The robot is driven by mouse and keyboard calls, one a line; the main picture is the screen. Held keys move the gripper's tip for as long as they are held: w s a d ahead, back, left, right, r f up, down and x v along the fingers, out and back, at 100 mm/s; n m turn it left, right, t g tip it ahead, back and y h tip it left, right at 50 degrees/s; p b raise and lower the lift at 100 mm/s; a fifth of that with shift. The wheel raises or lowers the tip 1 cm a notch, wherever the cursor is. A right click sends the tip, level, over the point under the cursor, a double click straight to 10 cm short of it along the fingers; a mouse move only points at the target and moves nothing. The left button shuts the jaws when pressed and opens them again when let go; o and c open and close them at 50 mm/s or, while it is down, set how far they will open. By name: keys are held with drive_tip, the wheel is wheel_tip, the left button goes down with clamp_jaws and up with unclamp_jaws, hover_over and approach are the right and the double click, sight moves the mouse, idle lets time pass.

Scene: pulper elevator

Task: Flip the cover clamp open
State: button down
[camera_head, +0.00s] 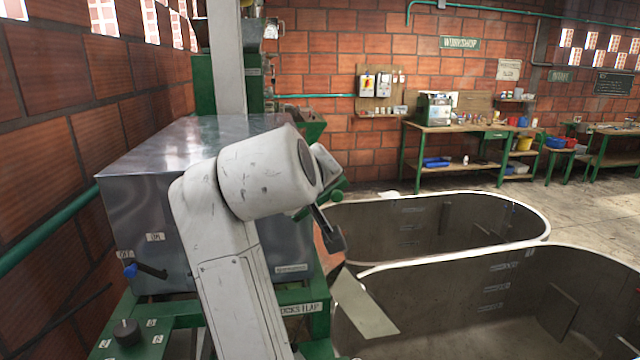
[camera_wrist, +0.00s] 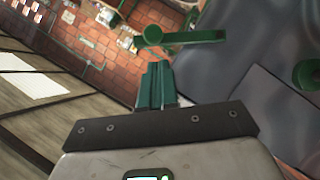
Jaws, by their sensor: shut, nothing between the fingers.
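The cover clamp (camera_wrist: 195,38) shows in the wrist view as a green bar with a round end at its left, beside a grey metal surface (camera_wrist: 235,68). My gripper (camera_wrist: 157,66) points at it from below, its green fingers together and empty. The fingertips appear just below the bar in the picture. I cannot tell whether they touch it. In the head view my forearm hides most of this area. Green rounded parts (camera_head: 338,187) show beside my wrist, but I cannot tell which is the clamp.
A shiny metal housing (camera_head: 150,160) stands left of my arm, above a green panel with a black knob (camera_head: 127,332). A blue-tipped lever (camera_head: 131,270) sticks out of its front. Two sunken tanks (camera_head: 545,228) lie to the right. A workbench (camera_head: 455,128) stands far behind.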

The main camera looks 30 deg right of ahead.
drive_tip(key=b+v, duration=0.2)
drive_tip(key=v, duration=0.9)
drive_tip(key=shift+w+a+r, duration=0.2)
drive_tip(key=shift+w+a, duration=0.1)
drive_tip(key=shift+w, duration=0.1)
drive_tip(key=d+f+n+g+y, duration=0.1)
drive_tip(key=d+f, duration=0.1)
drive_tip(key=f, duration=0.7)
drive_tip(key=d+f+g+y, duration=0.1)
drive_tip(key=d+f, duration=0.1)
drive_tip(key=f, duration=0.7)
drive_tip(key=s+d+f+g+y, duration=0.1)
drive_tip(key=s+d+f, duration=0.15)
drive_tip(key=f, duration=0.45)
drive_tip(key=s+d+f+g+y+b, duration=0.1)
drive_tip(key=s+f, duration=0.3)
drive_tip(key=f, duration=0.3)
drive_tip(key=s+d+f+g, duration=0.1)
drive_tip(key=s+f, duration=0.3)
drive_tip(key=f, duration=0.3)
drive_tip(key=s+f+m+g+y, duration=0.1)
drive_tip(key=s+f+g+y, duration=0.1)
drive_tip(key=s+f, duration=0.5)
drive_tip(key=s+f+m+g+y, duration=0.1)
drive_tip(key=s+f+g+y, duration=0.1)
drive_tip(key=s+f, duration=0.6)
drive_tip(key=s, duration=0.6)
drive_tip(key=shift+f+m, duration=0.2)
drive_tip(key=shift+m, duration=0.2)
